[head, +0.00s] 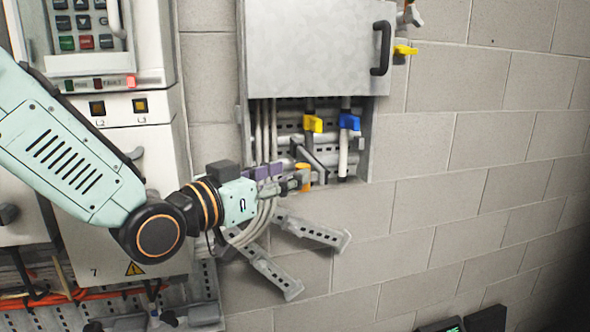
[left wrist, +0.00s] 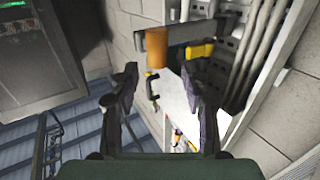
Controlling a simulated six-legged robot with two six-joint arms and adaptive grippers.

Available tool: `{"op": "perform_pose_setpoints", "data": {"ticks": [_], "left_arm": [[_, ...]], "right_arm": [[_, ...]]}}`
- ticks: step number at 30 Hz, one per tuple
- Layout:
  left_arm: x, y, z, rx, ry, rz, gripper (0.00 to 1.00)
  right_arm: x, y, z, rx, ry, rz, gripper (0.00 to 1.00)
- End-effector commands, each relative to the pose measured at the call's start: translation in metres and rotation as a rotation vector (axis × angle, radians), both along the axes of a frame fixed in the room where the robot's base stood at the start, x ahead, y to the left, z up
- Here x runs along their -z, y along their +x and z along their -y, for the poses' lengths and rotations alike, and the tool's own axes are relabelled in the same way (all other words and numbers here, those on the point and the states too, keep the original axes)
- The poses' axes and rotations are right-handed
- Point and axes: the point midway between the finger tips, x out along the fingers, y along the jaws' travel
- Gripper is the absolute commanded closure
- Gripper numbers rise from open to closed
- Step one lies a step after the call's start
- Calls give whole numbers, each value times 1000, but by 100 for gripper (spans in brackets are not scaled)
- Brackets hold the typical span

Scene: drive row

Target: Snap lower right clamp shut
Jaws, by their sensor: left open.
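A grey bar (left wrist: 172,38) with an orange cylinder (left wrist: 157,47) at its end shows in the left wrist view; it may be the lower right clamp's lever and grip. In the head view the orange cylinder (head: 303,173) is at the lower edge of the wall box, partly hidden by my left gripper (head: 297,180). My left gripper (left wrist: 165,92) also shows in the left wrist view, its two fingers apart and nothing between them. The cylinder appears beyond the fingertips; contact is not visible. Whether the clamp is closed cannot be told. My right gripper is not in view.
The wall box (head: 310,45) has a grey door with a black handle (head: 381,48). A yellow lever (head: 313,124) and a blue lever (head: 349,122) sit below it. A yellow piece (head: 404,50) sticks out at right. A control cabinet (head: 125,200) stands left. The right wall is clear.

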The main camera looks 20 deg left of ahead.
Motion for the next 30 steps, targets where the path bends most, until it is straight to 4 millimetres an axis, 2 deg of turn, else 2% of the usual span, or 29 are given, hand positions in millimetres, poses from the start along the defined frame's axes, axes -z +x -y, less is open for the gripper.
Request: {"op": "perform_pose_setpoints", "data": {"ticks": [9, 22, 30], "left_arm": [[0, 23, 11, 1, 3, 0, 53], [0, 28, 14, 2, 0, 1, 53], [0, 28, 14, 1, 0, 1, 75]], "right_arm": [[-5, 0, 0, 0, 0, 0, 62], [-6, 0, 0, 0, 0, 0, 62], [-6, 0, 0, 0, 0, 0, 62]]}}
